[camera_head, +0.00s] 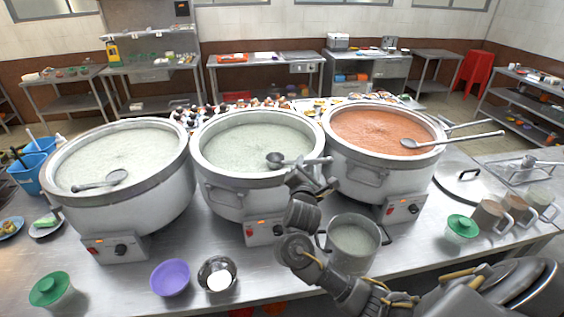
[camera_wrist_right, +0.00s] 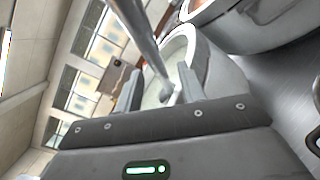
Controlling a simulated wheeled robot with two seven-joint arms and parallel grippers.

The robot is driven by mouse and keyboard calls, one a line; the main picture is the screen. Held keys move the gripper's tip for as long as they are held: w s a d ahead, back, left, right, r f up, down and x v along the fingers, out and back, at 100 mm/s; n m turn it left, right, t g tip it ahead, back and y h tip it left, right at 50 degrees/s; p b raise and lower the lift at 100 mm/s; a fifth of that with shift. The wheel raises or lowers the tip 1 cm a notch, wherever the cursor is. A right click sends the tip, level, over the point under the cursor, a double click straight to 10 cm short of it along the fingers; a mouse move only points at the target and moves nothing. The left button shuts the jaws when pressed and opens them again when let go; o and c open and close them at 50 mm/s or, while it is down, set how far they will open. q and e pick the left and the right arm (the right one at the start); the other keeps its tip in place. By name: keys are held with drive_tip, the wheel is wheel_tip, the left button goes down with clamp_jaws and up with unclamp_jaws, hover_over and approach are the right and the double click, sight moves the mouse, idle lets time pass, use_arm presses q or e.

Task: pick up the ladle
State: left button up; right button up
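A dark metal ladle (camera_head: 300,160) lies across the right part of the middle pot (camera_head: 258,145), its bowl over the pale congee and its handle across the rim. My right gripper (camera_head: 312,178) is at the handle, by the front right rim. In the right wrist view the ladle (camera_wrist_right: 148,45) runs down from the top towards the gap between the two spread fingers (camera_wrist_right: 160,92). The fingers look open, with room beside the handle; I cannot tell whether one touches it. Other ladles rest in the left pot (camera_head: 102,181) and on the right pot (camera_head: 450,141). My left gripper is not in view.
A smaller pot of congee (camera_head: 352,240) stands beside my right forearm. Metal mugs (camera_head: 490,215) and a pot lid (camera_head: 468,186) lie to the right.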

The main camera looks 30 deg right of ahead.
drive_tip(key=p+x, duration=0.1)
drive_tip(key=x, duration=0.3)
drive_tip(key=shift+w+d, duration=0.15)
drive_tip(key=shift+d, duration=0.1)
drive_tip(key=shift+r, duration=0.1)
drive_tip(key=shift+c, duration=0.2)
clamp_jaws()
idle(0.9)
